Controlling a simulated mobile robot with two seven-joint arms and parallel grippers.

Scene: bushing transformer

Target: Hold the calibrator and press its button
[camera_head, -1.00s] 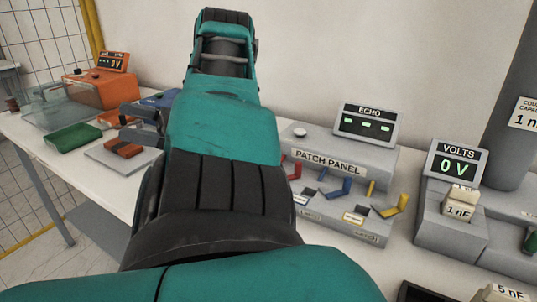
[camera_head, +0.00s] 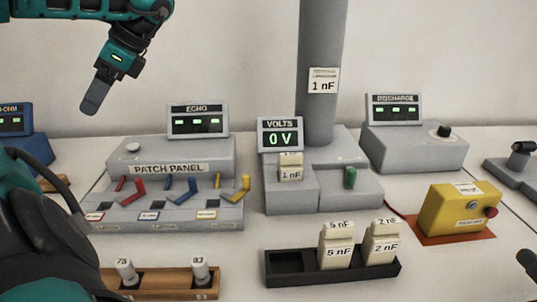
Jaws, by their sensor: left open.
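A yellow box (camera_head: 450,212), which I take for the calibrator, stands at the right on an orange-red mat (camera_head: 425,238). My left gripper (camera_head: 94,98) hangs at the upper left, in the air above the patch panel, fingers pointing down. It is open, seen nearly side-on, empty and far from the yellow box. My right gripper is not clearly in view.
The patch panel (camera_head: 168,168), VOLTS unit (camera_head: 280,134) and DISCHARGE unit (camera_head: 415,145) line the table's back. A black tray (camera_head: 295,268) with white blocks and a wooden holder (camera_head: 165,283) stand in front. A dark tip (camera_head: 527,262) shows at the right edge.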

